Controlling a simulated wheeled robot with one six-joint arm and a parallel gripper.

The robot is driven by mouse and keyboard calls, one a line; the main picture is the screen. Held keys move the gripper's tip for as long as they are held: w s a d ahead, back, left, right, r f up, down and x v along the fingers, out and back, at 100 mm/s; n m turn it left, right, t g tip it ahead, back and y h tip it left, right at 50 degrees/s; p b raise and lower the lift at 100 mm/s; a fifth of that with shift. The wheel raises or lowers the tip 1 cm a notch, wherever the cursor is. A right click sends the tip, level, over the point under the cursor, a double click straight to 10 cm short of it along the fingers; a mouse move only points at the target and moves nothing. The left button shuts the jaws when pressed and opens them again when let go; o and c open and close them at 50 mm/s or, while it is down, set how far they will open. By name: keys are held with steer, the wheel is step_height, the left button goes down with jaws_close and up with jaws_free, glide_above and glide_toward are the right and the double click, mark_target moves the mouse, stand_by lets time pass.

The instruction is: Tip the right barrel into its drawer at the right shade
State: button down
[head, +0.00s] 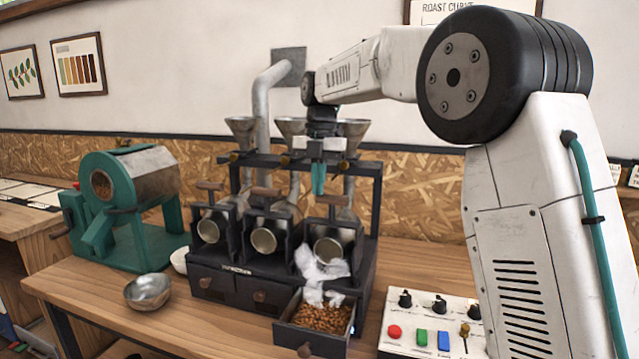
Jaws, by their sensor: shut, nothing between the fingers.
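The sample roaster (240,260) stands on the wooden bench with three small barrels in a row. The right barrel (328,250) shows its round metal front end, with pale smoke or steam (320,270) in front of and below it. Under it, the right drawer (313,325) is pulled out and holds brown beans (320,312). The middle barrel (264,241) and left barrel (208,231) sit over drawers that look shut. My gripper (318,190) is shut and empty, pointing down above the right barrel, in front of the upper frame.
A control box (430,330) with knobs, coloured buttons and a lever stands at the front right. A metal bowl (148,291) sits front left. A green drum machine (120,200) stands at the left. A shade chart (78,65) hangs on the wall.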

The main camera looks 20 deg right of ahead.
steer(key=shift+f, duration=0.25)
steer(key=shift+s+a+r, duration=0.2)
steer(key=shift+s+r, duration=0.05)
steer(key=shift+r, duration=0.05)
step_height(320, 180, up, 12)
steer(key=f+m, duration=0.2)
steer(key=m, duration=0.1)
steer(key=f+m, duration=0.2)
steer(key=m, duration=0.1)
steer(key=f+m, duration=0.2)
steer(key=shift+d+f+m, duration=0.1)
steer(key=shift+d+m, duration=0.3)
steer(key=s+d+f+m+t, duration=0.1)
steer(key=s+f+m, duration=0.4)
steer(key=s, duration=0.8)
steer(key=s+d+f+m, duration=0.2)
steer(key=s+f+m, duration=0.3)
steer(key=s, duration=0.9)
steer(key=s+d+f+m+t, duration=0.1)
steer(key=s+f+m, duration=0.5)
steer(key=s+m, duration=0.4)
steer(key=shift+s+d+t+h, duration=0.3)
steer(key=shift+s+d+h, duration=0.1)
steer(key=shift+s, duration=1.75)
